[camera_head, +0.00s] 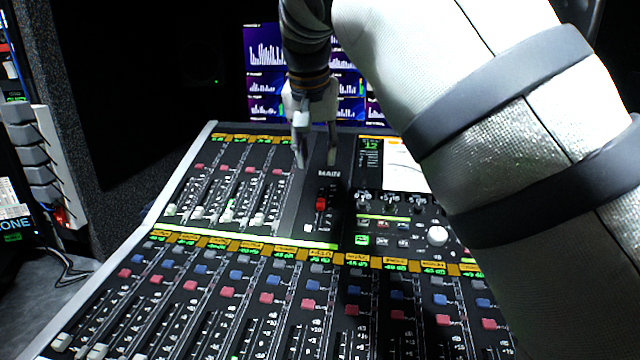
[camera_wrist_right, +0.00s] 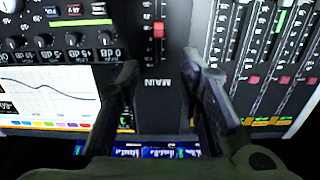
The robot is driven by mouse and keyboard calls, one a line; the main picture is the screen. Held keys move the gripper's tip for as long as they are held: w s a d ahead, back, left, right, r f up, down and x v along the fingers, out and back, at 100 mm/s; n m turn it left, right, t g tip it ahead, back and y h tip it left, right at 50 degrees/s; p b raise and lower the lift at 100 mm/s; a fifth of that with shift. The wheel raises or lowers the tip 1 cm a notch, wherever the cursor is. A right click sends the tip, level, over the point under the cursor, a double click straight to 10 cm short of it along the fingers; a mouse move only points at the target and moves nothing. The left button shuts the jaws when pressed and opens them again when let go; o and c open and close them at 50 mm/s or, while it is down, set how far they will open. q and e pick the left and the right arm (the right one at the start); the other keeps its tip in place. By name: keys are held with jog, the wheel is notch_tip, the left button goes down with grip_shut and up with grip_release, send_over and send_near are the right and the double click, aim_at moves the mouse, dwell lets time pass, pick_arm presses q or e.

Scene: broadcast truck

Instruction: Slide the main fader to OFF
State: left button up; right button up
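The main fader is a red cap (camera_head: 321,203) in a vertical slot on the black MAIN panel (camera_head: 329,187), below the word MAIN. In the right wrist view the red cap (camera_wrist_right: 159,30) shows at the top middle, beyond the fingertips, with MAIN upside down below it. Tick marks run beside the slot, but I cannot read an OFF mark. My right gripper (camera_head: 316,163) hangs above the upper part of the panel, fingers apart and empty. Its fingers (camera_wrist_right: 162,75) also show open in the wrist view, apart from the cap. My left gripper is not in view.
The mixing console (camera_head: 205,245) has several white faders left of the MAIN panel and more channel strips in front. Knobs (camera_head: 437,236) and a small screen (camera_head: 405,165) lie to the right. Monitors (camera_head: 264,70) stand behind. My right arm covers the right side.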

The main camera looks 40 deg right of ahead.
aim_at(321, 200)
jog(key=x, duration=1.1)
jog(key=shift+s+f+b, duration=0.15)
jog(key=shift+f+b, duration=0.15)
jog(key=shift+b, duration=0.05)
grip_shut()
